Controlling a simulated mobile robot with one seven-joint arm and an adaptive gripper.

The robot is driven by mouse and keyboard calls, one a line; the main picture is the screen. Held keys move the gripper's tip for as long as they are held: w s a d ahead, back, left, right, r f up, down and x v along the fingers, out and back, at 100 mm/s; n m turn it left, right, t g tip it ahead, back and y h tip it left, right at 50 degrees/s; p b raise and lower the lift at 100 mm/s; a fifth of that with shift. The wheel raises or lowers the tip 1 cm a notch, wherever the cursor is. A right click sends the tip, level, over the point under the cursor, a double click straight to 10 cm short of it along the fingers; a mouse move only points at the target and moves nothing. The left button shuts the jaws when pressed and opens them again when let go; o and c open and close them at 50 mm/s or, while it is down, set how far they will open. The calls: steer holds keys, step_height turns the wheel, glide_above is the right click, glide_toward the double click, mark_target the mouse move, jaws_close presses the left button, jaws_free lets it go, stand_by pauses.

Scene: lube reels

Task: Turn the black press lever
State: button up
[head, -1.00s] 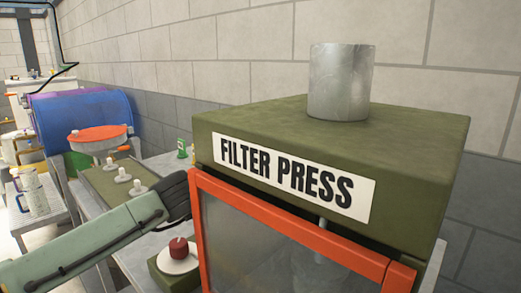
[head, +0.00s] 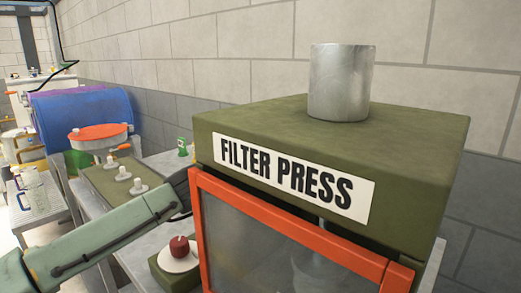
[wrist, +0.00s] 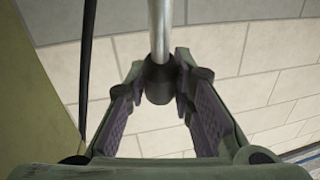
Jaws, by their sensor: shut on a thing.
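The filter press is a green housing (head: 420,130) with an orange-framed clear front door (head: 285,232). In the wrist view, the black knob (wrist: 159,88) of the press lever sits at the end of a bare metal rod (wrist: 160,28) that comes in from the top edge. My gripper (wrist: 161,77) has its fingertips closed on either side of this knob and holds it. In the head view my arm reaches to the left side of the press. The fingers, the lever and its pivot are hidden behind the press there.
A red button (head: 179,246) on a white disc stands left of the door. A green panel with several white knobs (head: 123,174), an orange round lid (head: 97,138) and a blue drum (head: 80,117) lie farther left. A tiled wall (head: 440,60) closes the back.

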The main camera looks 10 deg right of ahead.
jaws_close()
stand_by(0.3)
